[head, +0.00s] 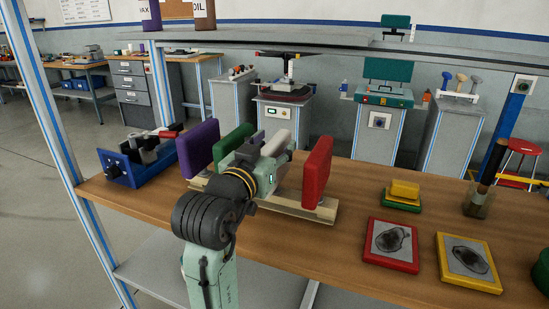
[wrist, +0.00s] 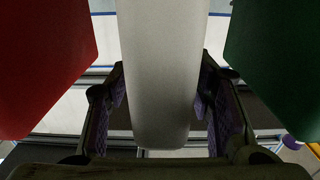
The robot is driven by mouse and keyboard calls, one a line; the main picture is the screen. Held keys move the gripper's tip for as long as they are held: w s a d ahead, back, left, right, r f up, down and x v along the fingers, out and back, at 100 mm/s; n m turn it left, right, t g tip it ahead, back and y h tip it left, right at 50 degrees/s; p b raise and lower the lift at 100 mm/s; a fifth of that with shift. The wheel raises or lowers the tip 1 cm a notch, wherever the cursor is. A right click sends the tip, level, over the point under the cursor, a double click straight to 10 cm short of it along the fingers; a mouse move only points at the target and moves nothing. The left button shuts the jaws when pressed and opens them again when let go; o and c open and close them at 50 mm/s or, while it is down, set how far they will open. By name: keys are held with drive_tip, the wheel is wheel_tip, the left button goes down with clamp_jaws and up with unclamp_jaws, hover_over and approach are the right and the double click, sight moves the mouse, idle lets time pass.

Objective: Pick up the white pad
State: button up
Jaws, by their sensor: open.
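The white pad (wrist: 160,75) hangs down the middle of the wrist view, between the two fingers of my gripper (wrist: 162,105). The fingers are apart, with dark gaps beside the pad's lower part; higher up I cannot tell whether they touch it. In the head view the white pad (head: 275,143) shows only in part behind my gripper (head: 270,162), in a row of upright pads on a wooden rack (head: 314,212). The rest of the pad is hidden by my gripper.
The red pad (head: 317,172) stands right of the white one, the green pad (head: 232,145) and purple pad (head: 198,148) left. Framed red (head: 391,266) and yellow (head: 467,283) squares lie at the right.

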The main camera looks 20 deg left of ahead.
drive_tip(key=shift+w, duration=0.55)
clamp_jaws()
idle(0.4)
